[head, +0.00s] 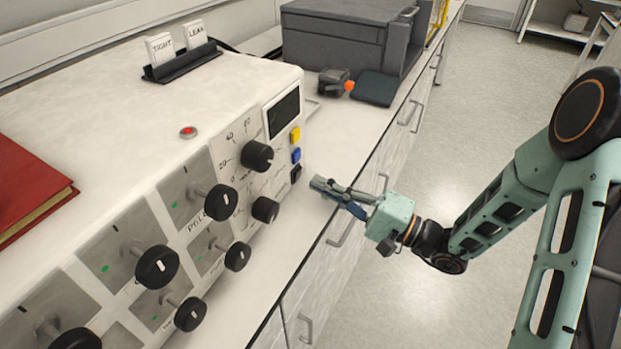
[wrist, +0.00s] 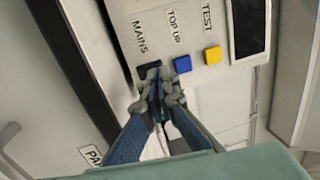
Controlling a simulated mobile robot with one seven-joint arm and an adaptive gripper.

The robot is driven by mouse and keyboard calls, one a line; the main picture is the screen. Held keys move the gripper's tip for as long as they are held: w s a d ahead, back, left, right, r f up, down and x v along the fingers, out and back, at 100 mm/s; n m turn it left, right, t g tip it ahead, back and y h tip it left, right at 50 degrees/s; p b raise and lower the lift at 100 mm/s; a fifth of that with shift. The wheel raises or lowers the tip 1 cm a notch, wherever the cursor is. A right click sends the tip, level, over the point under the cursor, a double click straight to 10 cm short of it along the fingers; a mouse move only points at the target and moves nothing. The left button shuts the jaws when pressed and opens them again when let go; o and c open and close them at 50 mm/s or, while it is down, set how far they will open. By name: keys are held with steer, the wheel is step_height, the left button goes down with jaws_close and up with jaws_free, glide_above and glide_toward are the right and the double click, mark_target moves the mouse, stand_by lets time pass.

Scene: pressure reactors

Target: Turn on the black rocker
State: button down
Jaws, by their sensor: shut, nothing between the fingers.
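The black rocker (head: 296,174) sits at the lower right edge of the machine's front panel, below a blue and a yellow button. In the wrist view the rocker (wrist: 149,71) is beside the word MAINS, partly covered by my fingertips. My gripper (head: 318,184) is shut and empty, with its tips pointing at the panel just right of the rocker in the head view. In the wrist view the gripper tips (wrist: 159,88) overlap the rocker's near edge. I cannot tell whether they touch it. The rocker's on or off position is too small to tell.
The blue button (wrist: 182,64) and yellow button (wrist: 212,55) are close beside the rocker. Black knobs (head: 257,155) stick out of the white machine (head: 110,110). A grey case (head: 335,40) and a small dark device (head: 333,82) stand farther back on the bench.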

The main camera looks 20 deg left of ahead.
mark_target(297, 173)
steer(key=shift+w+a+r, duration=0.1)
steer(key=shift+a+r, duration=0.05)
steer(key=shift+a, duration=0.6)
steer(key=shift+a+r, duration=0.1)
steer(key=shift+a, duration=0.65)
steer(key=shift+a+r+h+p, duration=0.25)
steer(key=shift+r+h+p, duration=0.2)
steer(key=shift+p, duration=0.25)
steer(key=shift+a+f, duration=0.1)
steer(key=shift+f, duration=0.2)
